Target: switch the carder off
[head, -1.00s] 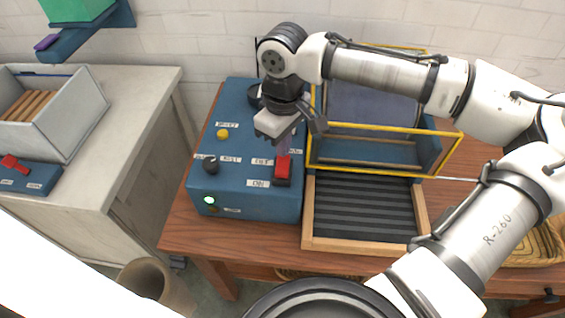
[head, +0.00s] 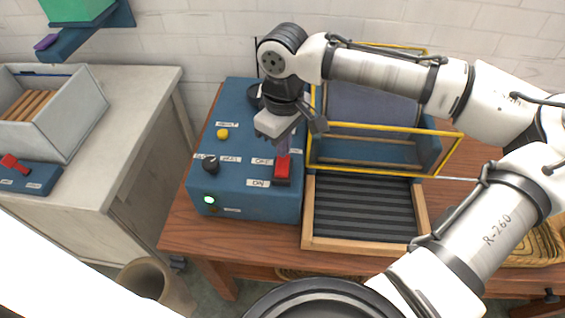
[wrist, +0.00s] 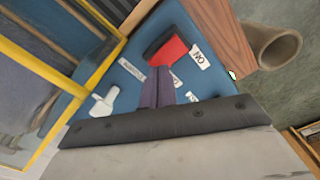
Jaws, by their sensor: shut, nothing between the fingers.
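The carder's blue control box (head: 240,185) stands on the wooden table. Its red switch (head: 283,168) sits near the box's front right, between an "OFF" label (head: 262,161) behind it and an "ON" label (head: 258,183) in front. A green lamp (head: 209,199) on the box glows. My gripper (head: 284,150) points down, shut and empty, with its tips just behind the red switch on the OFF side. In the wrist view the shut fingertips (wrist: 161,74) are close beside the red switch (wrist: 172,51); I cannot tell whether they touch it.
The box also carries a yellow button (head: 222,133) and a black knob (head: 210,164). A yellow guard frame (head: 385,174) and a ribbed black bed (head: 362,210) lie right of the switch. On the left bench is another blue box with a red switch (head: 15,163).

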